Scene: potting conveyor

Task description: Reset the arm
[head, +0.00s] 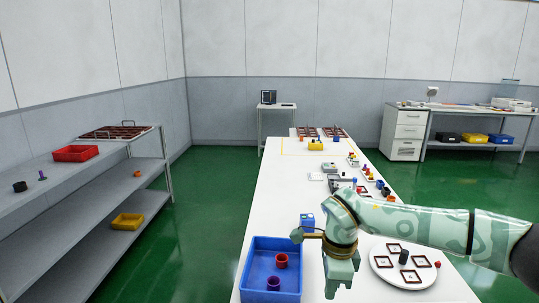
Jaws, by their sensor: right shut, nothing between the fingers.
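My right arm comes in from the right over the near part of the white table (290,205). Its gripper (340,288) points down, shut and empty, between the blue bin and the round white plate. The blue bin (260,247) stands at the table's left edge with a red piece (281,260) and a purple piece (273,283) inside. The gripper is beside the bin. My left gripper is not in view.
The white plate (388,277) holds several dark-framed squares and a black cylinder (403,257). A small blue box (307,222) stands just behind the bin. Small parts line the table's right side. Shelves (100,180) stand left, across green floor.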

